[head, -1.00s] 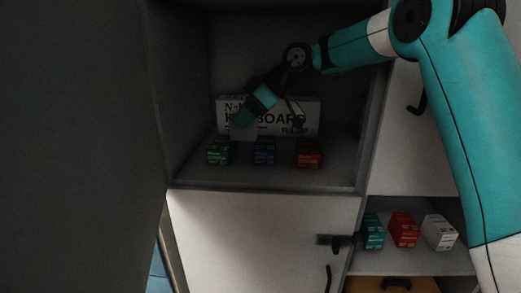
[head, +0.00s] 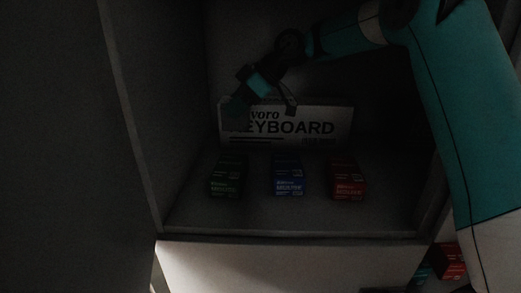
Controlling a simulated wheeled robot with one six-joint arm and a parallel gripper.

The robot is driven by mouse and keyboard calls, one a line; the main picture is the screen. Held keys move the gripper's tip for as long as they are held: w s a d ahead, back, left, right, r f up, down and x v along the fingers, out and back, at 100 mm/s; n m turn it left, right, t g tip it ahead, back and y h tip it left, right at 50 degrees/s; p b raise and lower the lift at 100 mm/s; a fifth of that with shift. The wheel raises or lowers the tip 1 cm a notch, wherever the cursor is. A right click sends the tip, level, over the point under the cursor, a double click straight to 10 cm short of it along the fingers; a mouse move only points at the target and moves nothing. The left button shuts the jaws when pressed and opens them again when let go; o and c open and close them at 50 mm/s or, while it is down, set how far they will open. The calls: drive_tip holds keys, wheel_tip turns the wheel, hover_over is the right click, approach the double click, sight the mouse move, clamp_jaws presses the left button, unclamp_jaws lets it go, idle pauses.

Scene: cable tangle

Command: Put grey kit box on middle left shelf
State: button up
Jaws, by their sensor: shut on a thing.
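My gripper (head: 238,106) is inside the shelf compartment, in front of the left end of the keyboard box, pointing down and left. It is shut on the grey kit box. In this dark picture the box's outline is hard to make out; a second ago it showed as a pale block under the fingers. The shelf (head: 320,218) has a bare strip along its front edge. I cannot tell whether the grey kit box touches the shelf.
A white keyboard box (head: 320,126) stands at the back. A green box (head: 227,178), a blue box (head: 290,178) and a red box (head: 347,180) stand in a row before it, with gaps between. Another red box (head: 451,260) shows lower right. Side walls bound the compartment.

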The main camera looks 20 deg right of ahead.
wheel_tip(320, 180, down, 9)
drive_tip(key=b, duration=0.2)
drive_tip(key=shift+r+b, duration=0.2)
drive_tip(key=shift+b, duration=0.2)
drive_tip(key=shift+a+f, duration=0.1)
drive_tip(key=shift+f, duration=0.05)
drive_tip(key=o, duration=1.1)
drive_tip(key=shift+c, duration=0.2)
drive_tip(key=shift+d+r, duration=0.25)
drive_tip(key=shift+r, duration=0.2)
drive_tip(key=p+v, duration=0.2)
drive_tip(key=v, duration=0.5)
drive_tip(key=s+a+m+g+h, duration=0.15)
drive_tip(key=s+a, duration=0.25)
drive_tip(key=s, duration=0.5)
drive_tip(key=s+a+m+g+h, duration=0.15)
drive_tip(key=s+a, duration=0.25)
drive_tip(key=s, duration=0.5)
drive_tip(key=s+f+m, duration=0.1)
drive_tip(key=s+f, duration=0.1)
drive_tip(key=s, duration=0.6)
drive_tip(key=s+d+f+m+h, duration=0.1)
drive_tip(key=s+m, duration=0.1)
drive_tip(key=s, duration=0.7)
drive_tip(key=shift+s+f+m, duration=0.2)
drive_tip(key=shift+f+m, duration=0.1)
drive_tip(key=shift+f, duration=0.1)
